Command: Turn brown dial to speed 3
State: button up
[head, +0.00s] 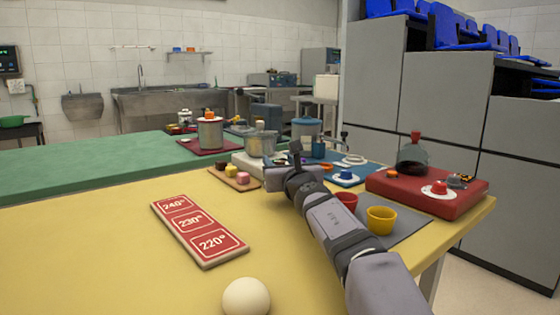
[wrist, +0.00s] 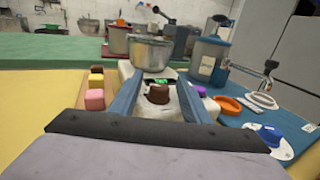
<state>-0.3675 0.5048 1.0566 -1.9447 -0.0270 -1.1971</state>
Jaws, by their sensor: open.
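The brown dial (wrist: 158,94) sits on the white base (wrist: 128,68) of a machine with a metal bowl (wrist: 152,54), in the wrist view. A small green mark (wrist: 160,81) shows just behind it. I cannot read any speed marks. My gripper (wrist: 157,77) is open, with one blue-grey finger on each side of the dial; I cannot tell whether either touches it. In the head view my gripper (head: 280,177) is in front of the white base (head: 245,163) and hides the dial.
A wooden board with brown, yellow and pink blocks (head: 243,178) lies left of my gripper. A blue dial (head: 346,174) and orange ring (wrist: 229,105) are to the right. Red and yellow cups (head: 381,219) stand beside my arm. The yellow table's left side, around a red temperature sign (head: 200,231), is mostly clear.

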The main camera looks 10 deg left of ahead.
jog(key=c, duration=1)
jog(key=shift+a+r+h+p, duration=0.1)
jog(key=shift+h+p, duration=0.2)
jog(key=shift+p, duration=0.3)
jog(key=m+t+h+p, duration=0.1)
jog(key=m+h+p, duration=0.1)
jog(key=p, duration=0.1)
jog(key=shift+r+h, duration=0.15)
jog(key=shift+h, duration=0.25)
jog(key=m+h+p, duration=0.4)
jog(key=h+p, duration=0.2)
jog(key=p, duration=0.3)
jog(key=shift+r+h, duration=0.1)
jog(key=shift+h, duration=0.2)
jog(key=m+h+p, duration=0.2)
jog(key=p, duration=0.4)
jog(key=shift+g+h, duration=0.3)
jog(key=shift+h+p, duration=0.3)
jog(key=shift+p, duration=0.25)
jog(key=shift+f+m+g+h+p, duration=0.35)
jog(key=shift+m+h+p, duration=0.3)
jog(key=shift+p, duration=0.55)
